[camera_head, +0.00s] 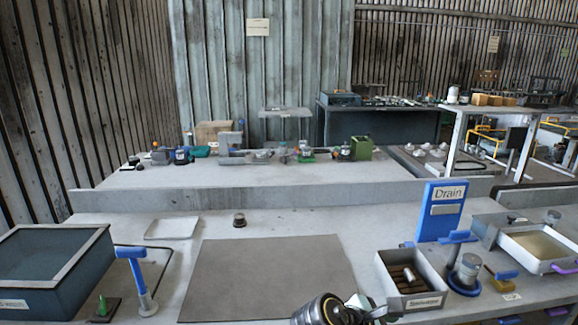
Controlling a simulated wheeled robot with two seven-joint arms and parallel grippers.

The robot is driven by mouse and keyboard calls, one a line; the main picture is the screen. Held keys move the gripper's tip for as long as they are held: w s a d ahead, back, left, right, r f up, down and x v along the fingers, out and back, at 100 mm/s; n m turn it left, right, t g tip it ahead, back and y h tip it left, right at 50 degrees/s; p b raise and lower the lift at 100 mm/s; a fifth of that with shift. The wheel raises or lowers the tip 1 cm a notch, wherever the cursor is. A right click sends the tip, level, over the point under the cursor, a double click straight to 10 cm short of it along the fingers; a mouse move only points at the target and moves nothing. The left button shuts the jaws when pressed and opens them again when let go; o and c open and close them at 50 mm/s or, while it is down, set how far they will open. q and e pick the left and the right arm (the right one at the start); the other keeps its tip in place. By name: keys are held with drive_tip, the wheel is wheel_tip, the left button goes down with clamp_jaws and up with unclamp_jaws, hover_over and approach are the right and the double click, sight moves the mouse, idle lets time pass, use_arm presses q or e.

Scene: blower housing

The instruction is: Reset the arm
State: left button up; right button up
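Neither of my grippers can be made out in the head view. A rounded dark and metallic object (325,310) with a greenish part at its right is cut off by the bottom edge; I cannot tell what it is. A flat grey-brown mat (265,270) lies bare in the middle of the bench. A small dark round part (239,220) stands behind the mat.
A dark open bin (50,270) stands at left beside a blue T-shaped tool (135,275). At right are a parts box (408,292), a blue "Drain" sign (441,212) and a white tray (540,245). A raised ledge (290,194) crosses behind.

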drive_tip(key=s+d+f+m+y, duration=0.45)
drive_tip(key=s+f+m, duration=0.3)
drive_tip(key=f, duration=0.35)
drive_tip(key=s+a+m+y, duration=0.3)
drive_tip(key=s+m+y, duration=0.4)
drive_tip(key=s+m, duration=0.5)
wheel_tip(320, 180, down, 24)
drive_tip(key=s+n+g, duration=0.1)
drive_tip(key=s+n, duration=0.1)
drive_tip(key=s, duration=0.1)
use_arm(q)
drive_tip(key=w, duration=0.2)
drive_tip(key=shift+w+d, duration=0.1)
drive_tip(key=shift+w, duration=0.3)
use_arm(e)
drive_tip(key=s+d+f+g, duration=0.1)
drive_tip(key=s+d+f, duration=0.2)
drive_tip(key=s+f, duration=1.2)
drive_tip(key=shift+s+d+f, duration=0.15)
drive_tip(key=shift+s+f, duration=0.05)
drive_tip(key=shift+s, duration=0.1)
drive_tip(key=shift+h, duration=0.25)
